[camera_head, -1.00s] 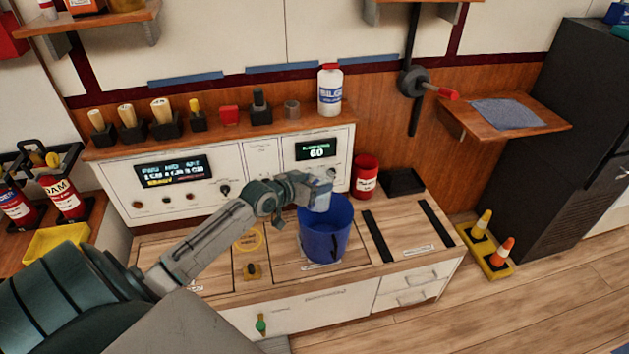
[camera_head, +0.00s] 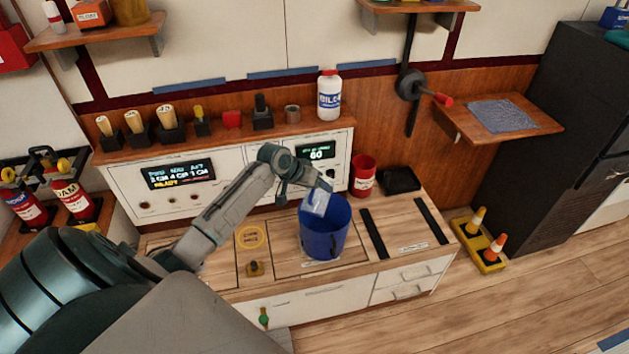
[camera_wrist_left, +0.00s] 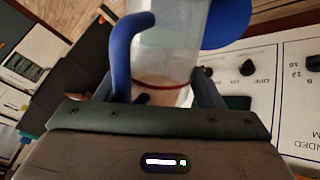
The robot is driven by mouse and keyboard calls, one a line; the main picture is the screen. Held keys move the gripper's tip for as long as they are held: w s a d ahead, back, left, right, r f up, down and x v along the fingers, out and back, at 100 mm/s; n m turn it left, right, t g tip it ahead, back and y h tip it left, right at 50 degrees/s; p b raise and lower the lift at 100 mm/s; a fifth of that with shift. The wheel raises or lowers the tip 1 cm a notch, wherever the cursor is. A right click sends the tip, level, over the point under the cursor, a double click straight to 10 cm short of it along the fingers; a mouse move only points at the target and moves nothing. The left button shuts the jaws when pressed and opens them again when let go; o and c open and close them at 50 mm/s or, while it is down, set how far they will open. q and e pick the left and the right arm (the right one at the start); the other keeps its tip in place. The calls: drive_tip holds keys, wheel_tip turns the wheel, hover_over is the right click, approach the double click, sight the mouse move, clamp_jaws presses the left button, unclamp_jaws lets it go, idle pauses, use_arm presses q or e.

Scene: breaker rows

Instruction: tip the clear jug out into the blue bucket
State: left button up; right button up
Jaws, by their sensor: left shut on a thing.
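The clear jug (camera_head: 316,202) is tilted over the mouth of the blue bucket (camera_head: 323,240), its lower end at or just inside the bucket's opening. My left gripper (camera_head: 303,184) is shut on the jug from the upper left. In the left wrist view the clear jug (camera_wrist_left: 165,50) fills the space between the fingers of my left gripper (camera_wrist_left: 155,95); its blue handle is on the left and a red line runs around it. I cannot tell how much is inside the jug or bucket. The bucket stands upright on the wooden counter. My right gripper is not in view.
A red can (camera_head: 363,176) and a black tray (camera_head: 401,180) stand behind and right of the bucket. A white panel (camera_head: 177,173) with displays and knobs rises behind the arm. A white bottle (camera_head: 329,96) stands on the ledge above. Dark strips (camera_head: 374,233) lie right of the bucket.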

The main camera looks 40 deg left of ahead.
use_arm(q)
drive_tip(key=shift+w+a+f+n+g+h, duration=0.1)
drive_tip(key=shift+w+f+n+g+h, duration=0.15)
drive_tip(key=shift+g, duration=0.3)
drive_tip(key=shift+w+f+n+g+h, duration=0.15)
drive_tip(key=shift+w+g, duration=0.15)
drive_tip(key=shift+g, duration=0.25)
drive_tip(key=shift+w+g+p, duration=0.15)
drive_tip(key=shift+g+p, duration=0.35)
drive_tip(key=shift+p, duration=0.05)
drive_tip(key=shift+w+a+f+g+h, duration=0.15)
drive_tip(key=shift+w+f+g, duration=0.1)
drive_tip(key=shift+f+g, duration=0.3)
drive_tip(key=shift+w+a+f+g+h, duration=0.15)
drive_tip(key=shift+w+f+g, duration=0.2)
drive_tip(key=shift+g, duration=0.3)
drive_tip(key=shift+f+n+g, duration=0.25)
drive_tip(key=shift+n+g, duration=0.05)
